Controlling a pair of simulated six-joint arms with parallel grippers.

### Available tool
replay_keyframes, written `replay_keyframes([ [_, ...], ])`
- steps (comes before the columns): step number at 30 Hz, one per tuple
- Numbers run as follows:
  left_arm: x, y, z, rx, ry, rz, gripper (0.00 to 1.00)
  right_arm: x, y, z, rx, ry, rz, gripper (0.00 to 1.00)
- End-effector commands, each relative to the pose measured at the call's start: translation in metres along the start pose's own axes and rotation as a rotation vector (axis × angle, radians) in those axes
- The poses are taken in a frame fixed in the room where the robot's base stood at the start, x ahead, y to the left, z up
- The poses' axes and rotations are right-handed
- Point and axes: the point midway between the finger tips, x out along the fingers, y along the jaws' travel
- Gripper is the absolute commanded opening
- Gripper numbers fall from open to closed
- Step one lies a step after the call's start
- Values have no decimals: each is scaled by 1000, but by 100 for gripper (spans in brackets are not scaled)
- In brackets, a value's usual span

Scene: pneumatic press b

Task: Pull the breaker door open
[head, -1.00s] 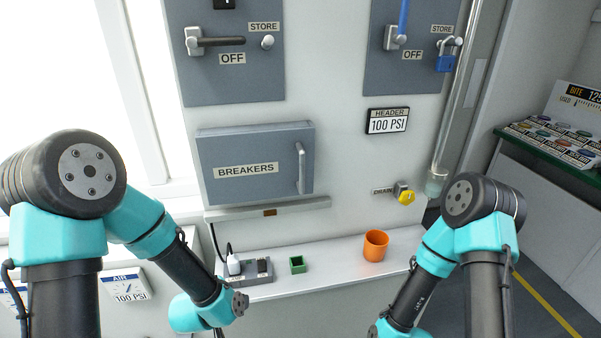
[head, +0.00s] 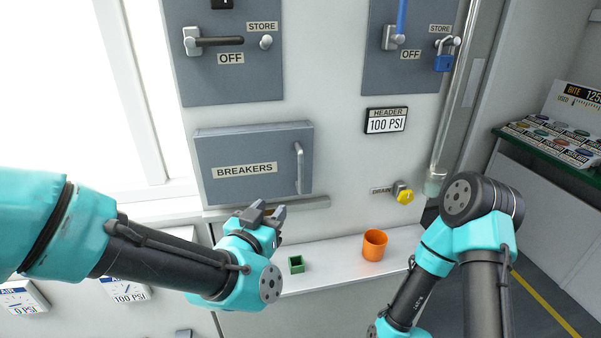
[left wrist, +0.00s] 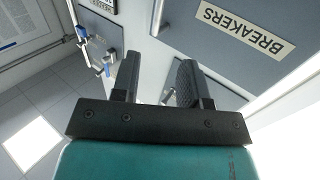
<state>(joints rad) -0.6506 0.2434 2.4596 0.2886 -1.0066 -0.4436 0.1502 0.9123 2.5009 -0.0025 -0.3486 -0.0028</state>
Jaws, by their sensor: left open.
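The grey breaker door (head: 240,172), labelled BREAKERS, looks shut on the wall panel. Its vertical silver handle (head: 299,168) is on its right side. My left gripper (head: 268,213) is below the door's lower edge, left of and lower than the handle, and apart from it. In the left wrist view the left gripper (left wrist: 158,80) is open with nothing between its fingers. The door (left wrist: 250,50) shows there upside down at upper right, with the handle (left wrist: 158,15) at the top. My right arm shows at lower right in the head view, but its gripper is out of frame.
A shelf below holds a green square cup (head: 296,264) and an orange cup (head: 374,245). A yellow drain knob (head: 405,196) is right of the door. Above are a dark lever (head: 215,41) and a blue padlock (head: 443,62). The space before the handle is clear.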

Motion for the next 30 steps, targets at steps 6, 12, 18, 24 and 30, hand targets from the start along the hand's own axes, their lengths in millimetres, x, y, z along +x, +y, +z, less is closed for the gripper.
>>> replay_keyframes([
  [6,8,0,1,0,-3,0,41,0,0,0,0,0,0,43],
  [12,32,0,1,-1,-3,-1,41,0,0,0,0,0,0,43],
  [18,66,0,2,-1,-3,0,41,0,0,0,0,0,0,43],
  [24,100,0,2,-1,-3,0,41,0,0,0,0,0,0,43],
  [30,134,0,2,-1,-2,0,41,0,0,0,0,0,0,43],
])
